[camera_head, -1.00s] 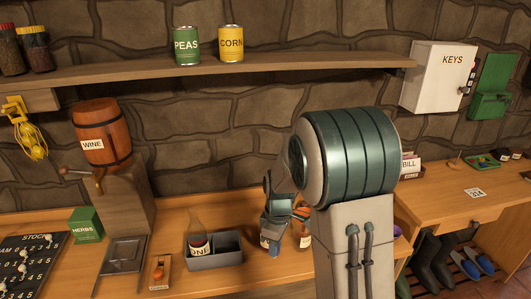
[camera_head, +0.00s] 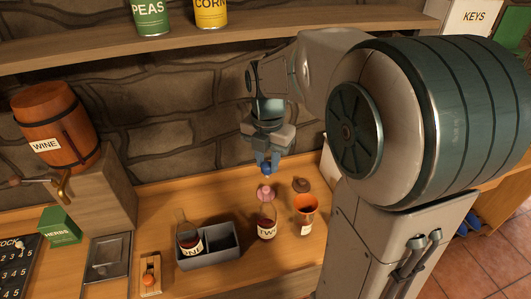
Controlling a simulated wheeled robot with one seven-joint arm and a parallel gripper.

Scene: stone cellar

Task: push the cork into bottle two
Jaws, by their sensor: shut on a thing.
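Bottle two (camera_head: 266,222) is a dark-filled bottle with a white label reading TWO, upright on the wooden counter. A pink rounded piece (camera_head: 265,191) shows at its top; I cannot tell whether it is part of the bottle. My gripper (camera_head: 267,168) points down above the bottle, apart from it. It is shut on a small tan-orange thing that looks like the cork (camera_head: 267,174), mostly hidden by the fingers. Bottle one (camera_head: 186,238) stands in the left compartment of a grey two-part holder (camera_head: 209,262); the right compartment looks empty.
A wine barrel (camera_head: 56,126) on a block and a green herbs box (camera_head: 59,227) are at left. The shelf (camera_head: 190,45) runs above. My arm covers the right side.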

